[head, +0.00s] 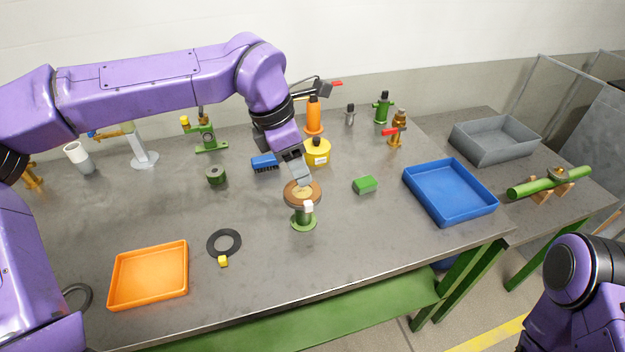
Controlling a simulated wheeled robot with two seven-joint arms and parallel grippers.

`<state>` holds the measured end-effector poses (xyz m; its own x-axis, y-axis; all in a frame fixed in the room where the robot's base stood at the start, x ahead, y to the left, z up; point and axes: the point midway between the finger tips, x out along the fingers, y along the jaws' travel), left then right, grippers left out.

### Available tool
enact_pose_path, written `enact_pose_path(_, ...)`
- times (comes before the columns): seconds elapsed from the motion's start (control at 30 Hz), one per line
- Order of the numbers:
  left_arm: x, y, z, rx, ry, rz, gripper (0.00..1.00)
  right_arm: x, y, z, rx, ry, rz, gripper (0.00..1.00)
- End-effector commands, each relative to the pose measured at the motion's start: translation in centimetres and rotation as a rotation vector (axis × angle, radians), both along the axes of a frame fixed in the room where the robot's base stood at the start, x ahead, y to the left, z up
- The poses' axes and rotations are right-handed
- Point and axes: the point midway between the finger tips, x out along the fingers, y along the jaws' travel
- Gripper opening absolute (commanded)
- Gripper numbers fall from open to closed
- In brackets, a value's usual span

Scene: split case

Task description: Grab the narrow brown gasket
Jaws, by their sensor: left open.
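A round brown piece (291,201), which looks like the brown gasket, lies flat with a lighter tan middle. It sits at the top of a small green-based stand (304,223) near the middle of the table. My left gripper (303,184) points down just over the brown piece and is open. Its fingertips overlap the piece in the picture, and I cannot tell whether they touch it. A dark ring (215,243) with a yellow tab lies flat to the left. Only part of my right arm shows at the bottom right; its gripper is out of view.
An orange tray (150,298) is at the front left, a blue tray (450,222) at the right, and a grey bin (496,160) beyond it. A green block (365,185) lies right of the stand.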

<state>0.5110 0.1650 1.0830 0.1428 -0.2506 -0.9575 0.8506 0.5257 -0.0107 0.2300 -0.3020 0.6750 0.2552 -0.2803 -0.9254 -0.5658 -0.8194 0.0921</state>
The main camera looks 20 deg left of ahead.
Motion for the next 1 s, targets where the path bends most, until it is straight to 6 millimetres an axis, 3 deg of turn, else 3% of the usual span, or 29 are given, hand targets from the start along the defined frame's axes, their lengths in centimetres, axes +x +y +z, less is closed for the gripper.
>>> enact_pose_path(0.5, 1.4, -1.4, -8.4, 0.002, 0.007, -0.004, 0.47, 0.0, 0.0, 1.8, 0.001, 0.001, 0.000, 0.43)
enact_pose_path(0.8, 1.5, -1.7, -9.3, -0.001, 0.003, -0.003, 0.47, 0.0, 0.0, 1.8, 0.000, 0.001, 0.000, 0.43)
enact_pose_path(0.93, 1.5, -1.7, -9.3, -0.001, 0.005, -0.003, 0.04, 0.0, 0.0, 1.8, 0.000, 0.001, 0.000, 0.43)
enact_pose_path(1.0, 1.5, -1.7, -9.3, -0.001, 0.005, -0.003, 0.00, 0.0, 0.0, 1.8, 0.000, 0.001, 0.000, 0.43)
